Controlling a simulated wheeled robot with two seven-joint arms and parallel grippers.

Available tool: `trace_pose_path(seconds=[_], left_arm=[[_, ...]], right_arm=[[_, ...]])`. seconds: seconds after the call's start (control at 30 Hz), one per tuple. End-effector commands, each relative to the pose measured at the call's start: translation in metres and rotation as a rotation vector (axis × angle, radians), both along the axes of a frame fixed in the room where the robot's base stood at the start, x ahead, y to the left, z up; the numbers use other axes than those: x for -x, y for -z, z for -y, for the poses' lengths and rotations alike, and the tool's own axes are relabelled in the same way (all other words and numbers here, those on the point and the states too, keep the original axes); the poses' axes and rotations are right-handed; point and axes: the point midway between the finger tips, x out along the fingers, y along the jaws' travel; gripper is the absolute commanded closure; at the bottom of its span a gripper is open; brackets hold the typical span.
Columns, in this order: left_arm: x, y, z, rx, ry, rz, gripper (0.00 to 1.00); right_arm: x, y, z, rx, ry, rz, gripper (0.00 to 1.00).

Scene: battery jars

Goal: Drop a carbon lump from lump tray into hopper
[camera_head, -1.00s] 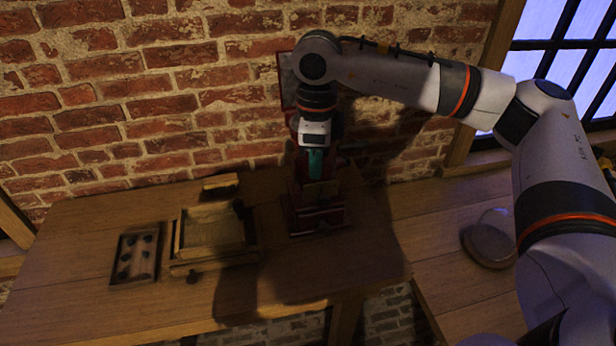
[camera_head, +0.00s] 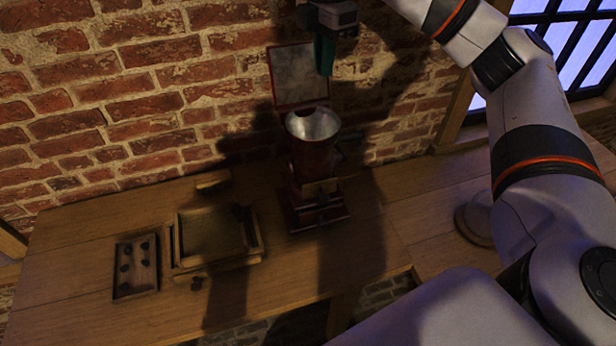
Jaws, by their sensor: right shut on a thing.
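The lump tray (camera_head: 118,290) lies at the left of the table with several dark carbon lumps (camera_head: 145,245) in it. The hopper (camera_head: 313,123) is a shiny metal funnel on top of a red machine (camera_head: 312,160). My right gripper (camera_head: 325,70) points down, above and slightly right of the hopper in the picture, clear of its rim. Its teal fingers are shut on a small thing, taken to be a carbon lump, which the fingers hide. My left gripper is out of view.
A red-framed grey panel (camera_head: 298,76) stands upright behind the hopper. A wooden box (camera_head: 215,263) sits between the tray and the red machine. A round glass-like object (camera_head: 478,218) stands on the right. The front of the table is mostly clear.

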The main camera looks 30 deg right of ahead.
Motion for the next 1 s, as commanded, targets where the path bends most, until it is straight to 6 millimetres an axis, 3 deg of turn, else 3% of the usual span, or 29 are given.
trace_pose_path(seconds=[0.23,0.6,0.97,1.0], left_arm=[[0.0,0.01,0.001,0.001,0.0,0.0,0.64],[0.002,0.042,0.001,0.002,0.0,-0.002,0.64],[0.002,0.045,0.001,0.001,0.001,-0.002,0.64],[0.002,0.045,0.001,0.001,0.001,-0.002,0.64]], right_arm=[[0.0,0.011,0.001,0.001,0.037,-0.001,1.0],[0.0,0.054,0.001,0.0,0.035,-0.001,1.0],[0.001,0.059,0.001,0.0,0.034,0.0,1.0],[0.001,0.059,0.001,0.0,0.034,0.0,0.84]])
